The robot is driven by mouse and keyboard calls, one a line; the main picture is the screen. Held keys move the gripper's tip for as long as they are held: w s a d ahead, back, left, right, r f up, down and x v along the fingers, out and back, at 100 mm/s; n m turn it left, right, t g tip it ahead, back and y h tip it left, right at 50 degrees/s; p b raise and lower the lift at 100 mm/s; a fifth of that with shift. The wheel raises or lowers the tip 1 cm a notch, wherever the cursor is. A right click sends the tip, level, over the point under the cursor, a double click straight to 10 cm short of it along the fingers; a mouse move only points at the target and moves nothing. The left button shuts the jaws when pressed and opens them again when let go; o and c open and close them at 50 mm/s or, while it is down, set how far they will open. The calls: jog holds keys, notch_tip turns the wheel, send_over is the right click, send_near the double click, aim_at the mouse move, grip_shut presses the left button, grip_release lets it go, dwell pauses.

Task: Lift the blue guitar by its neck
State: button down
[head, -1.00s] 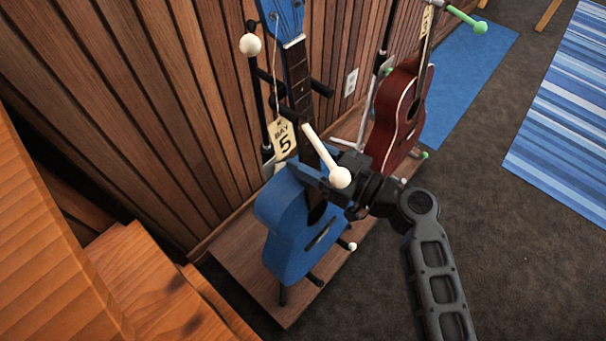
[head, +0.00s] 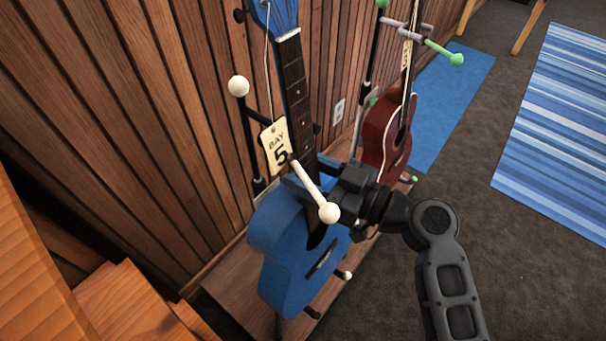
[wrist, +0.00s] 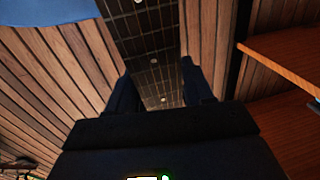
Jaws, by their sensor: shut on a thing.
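The blue guitar (head: 285,255) stands nearly upright in front of the slatted wall, with its dark-fretted neck (head: 297,88) up and a "BAY 5" tag (head: 275,147) hanging beside it. My gripper (head: 308,182) is shut on the neck, low down, just above the body. In the wrist view the dark neck (wrist: 150,45) runs between my two fingers (wrist: 157,82). The black stand (head: 250,130) has white-balled prongs (head: 330,213), one passing in front of my gripper. Whether the guitar's bottom touches the lower supports is hard to tell.
A wooden ledge (head: 25,270) is at the left. Carpet lies open at the right.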

jog(key=s+a+v, duration=0.1)
jog(key=s+v, duration=0.1)
jog(key=v, duration=1.6)
jog(key=shift+s+a+b, duration=0.15)
jog(key=shift+s+b, duration=0.05)
jog(key=shift+b, duration=0.2)
jog(key=shift+r, duration=0.1)
jog(key=c, duration=1)
grip_release()
grip_shut()
